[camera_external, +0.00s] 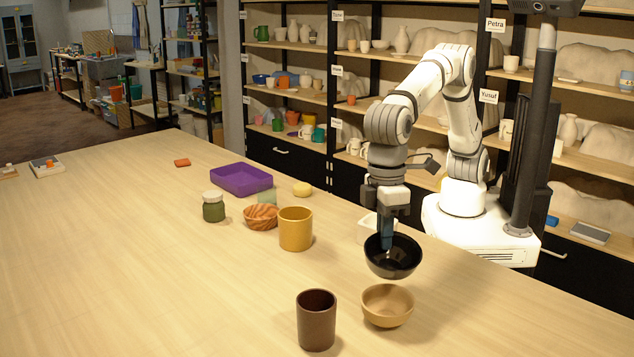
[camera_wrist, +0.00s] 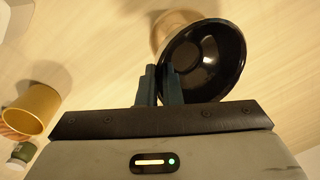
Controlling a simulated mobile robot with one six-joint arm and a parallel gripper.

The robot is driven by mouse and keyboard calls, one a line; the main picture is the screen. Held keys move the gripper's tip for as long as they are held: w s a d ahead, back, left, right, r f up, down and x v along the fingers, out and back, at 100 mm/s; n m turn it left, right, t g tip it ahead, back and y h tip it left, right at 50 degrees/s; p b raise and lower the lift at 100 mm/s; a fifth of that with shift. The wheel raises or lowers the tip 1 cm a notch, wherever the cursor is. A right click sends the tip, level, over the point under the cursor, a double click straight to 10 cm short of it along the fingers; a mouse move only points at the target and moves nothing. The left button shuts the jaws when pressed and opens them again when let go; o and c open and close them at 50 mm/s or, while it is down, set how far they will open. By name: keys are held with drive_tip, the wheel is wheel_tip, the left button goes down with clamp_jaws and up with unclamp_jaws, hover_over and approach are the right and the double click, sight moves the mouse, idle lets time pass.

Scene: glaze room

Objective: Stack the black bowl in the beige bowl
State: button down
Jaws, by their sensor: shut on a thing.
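The black bowl (camera_external: 398,262) is held in the air above the table, roughly level. In the wrist view, the black bowl (camera_wrist: 208,58) sits at the fingertips of my gripper (camera_wrist: 161,78). The beige bowl (camera_external: 387,308) stands upright on the table, lower and slightly in front of the black bowl, with a gap between them. In the wrist view, the beige bowl (camera_wrist: 170,28) shows partly behind the black bowl, which hides much of it.
A dark brown cup (camera_external: 317,322) stands just left of the beige bowl. A yellow cup (camera_external: 295,230), a wood-grain bowl (camera_external: 261,217), a green jar (camera_external: 213,207) and a purple tray (camera_external: 241,179) stand further back left. A white container (camera_external: 368,228) is behind the black bowl. The front-left tabletop is clear.

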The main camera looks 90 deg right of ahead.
sight(371, 289)
drive_tip(key=shift+w+r, duration=0.1)
drive_tip(key=shift+r, duration=0.3)
drive_tip(key=shift+w+r+n+g, duration=0.15)
drive_tip(key=shift+n+g, duration=0.15)
drive_tip(key=shift+n, duration=0.2)
drive_tip(key=n, duration=0.1)
drive_tip(key=w+n+g+y, duration=0.1)
drive_tip(key=n, duration=0.1)
drive_tip(key=shift+w+a+y+b, duration=0.15)
drive_tip(key=shift+a+y+b, duration=0.05)
drive_tip(key=shift+y+b, duration=0.15)
drive_tip(key=shift+f, duration=0.25)
wheel_tip(371, 289, down, 9)
drive_tip(key=shift+f+p, duration=0.2)
drive_tip(key=shift+p, duration=0.3)
drive_tip(key=shift+f+b, duration=0.35)
drive_tip(key=shift+f, duration=0.05)
drive_tip(key=c, duration=1.6)
unclamp_jaws()
drive_tip(key=shift+f, duration=0.15)
